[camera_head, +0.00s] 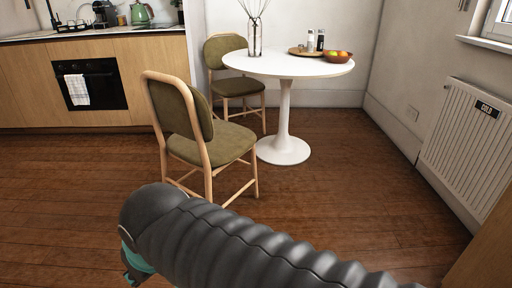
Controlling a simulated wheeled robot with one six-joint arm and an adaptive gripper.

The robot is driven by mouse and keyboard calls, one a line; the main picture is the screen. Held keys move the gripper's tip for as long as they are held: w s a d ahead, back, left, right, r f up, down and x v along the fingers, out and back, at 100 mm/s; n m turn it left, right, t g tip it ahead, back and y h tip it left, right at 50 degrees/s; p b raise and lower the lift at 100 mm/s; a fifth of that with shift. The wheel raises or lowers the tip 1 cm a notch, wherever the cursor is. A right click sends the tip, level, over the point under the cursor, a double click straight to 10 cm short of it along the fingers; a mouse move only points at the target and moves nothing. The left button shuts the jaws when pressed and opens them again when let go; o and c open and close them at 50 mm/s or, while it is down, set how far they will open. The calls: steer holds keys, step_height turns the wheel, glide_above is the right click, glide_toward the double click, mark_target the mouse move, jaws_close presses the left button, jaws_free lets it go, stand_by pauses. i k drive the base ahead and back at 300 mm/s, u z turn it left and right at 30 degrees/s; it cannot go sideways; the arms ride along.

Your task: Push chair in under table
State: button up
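A wooden chair with olive-green seat and back (215,145) stands upright in front of the round white table (318,67), to its left. Its seat faces the table's pedestal, and most of the seat is outside the tabletop's edge. A second, similar chair (226,50) stands behind, at the far left side of the table. My dark ribbed arm crosses the bottom of the view, nearer than the chair. My gripper's fingers cannot be made out; only a teal part shows at the arm's lower left end.
A counter with an oven (90,85) is at the left. A white radiator (466,140) is on the right wall. Wooden floor is clear right of the chair.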

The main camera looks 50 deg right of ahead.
mark_target(206, 144)
steer(key=z, duration=0.3)
steer(key=i, duration=0.9)
steer(key=z, duration=1.4)
steer(key=i, duration=0.7)
steer(key=z, duration=0.6)
